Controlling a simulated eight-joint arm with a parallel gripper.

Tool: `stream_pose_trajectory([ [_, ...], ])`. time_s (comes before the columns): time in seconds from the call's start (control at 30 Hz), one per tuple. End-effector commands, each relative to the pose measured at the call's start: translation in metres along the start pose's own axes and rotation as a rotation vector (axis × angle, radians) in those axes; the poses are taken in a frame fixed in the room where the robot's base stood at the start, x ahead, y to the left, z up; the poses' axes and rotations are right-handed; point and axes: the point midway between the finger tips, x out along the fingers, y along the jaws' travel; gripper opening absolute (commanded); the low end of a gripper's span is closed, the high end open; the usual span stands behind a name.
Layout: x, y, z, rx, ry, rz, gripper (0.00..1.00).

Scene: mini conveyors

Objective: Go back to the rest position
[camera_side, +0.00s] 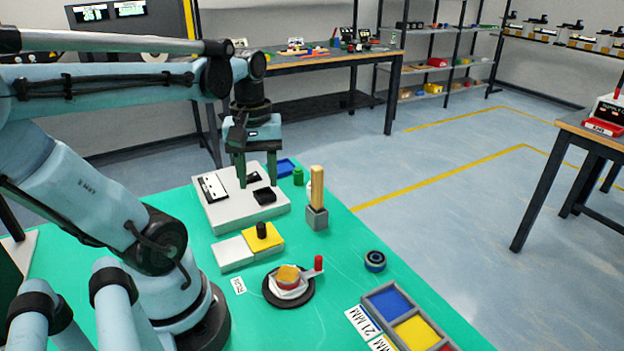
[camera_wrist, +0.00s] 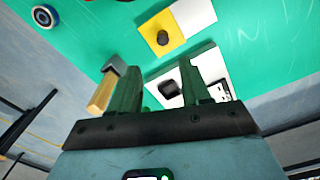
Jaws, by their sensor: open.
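My gripper (camera_side: 256,165) hangs fingers down above the white box (camera_side: 222,216) at the far end of the green table (camera_side: 345,285). Its two green fingers are apart with nothing between them. In the wrist view my gripper (camera_wrist: 162,78) also shows spread fingers, with the white box (camera_wrist: 208,62) and its black part (camera_wrist: 169,88) beyond them. Whether the fingertips touch the box I cannot tell.
A wooden stick (camera_side: 317,186) stands upright in a grey block (camera_side: 317,217) to the right. Nearer are a yellow and white block with a black knob (camera_side: 262,230), a round dark plate (camera_side: 272,297), a dark ring (camera_side: 375,261) and a tray with coloured compartments (camera_side: 368,300).

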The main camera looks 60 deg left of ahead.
Motion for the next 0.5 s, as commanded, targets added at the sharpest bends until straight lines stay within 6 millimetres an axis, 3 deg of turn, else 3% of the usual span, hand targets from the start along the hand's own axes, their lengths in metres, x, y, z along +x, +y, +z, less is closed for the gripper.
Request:
stream_pose_trajectory([
  [0.17, 0.001, 0.002, 0.001, 0.015, 0.006, 0.004, 0.47],
  [0.27, 0.004, 0.014, 0.004, 0.116, 0.047, 0.034, 0.47],
  [0.5, 0.017, 0.080, 0.036, 0.677, 0.294, 0.206, 0.47],
])
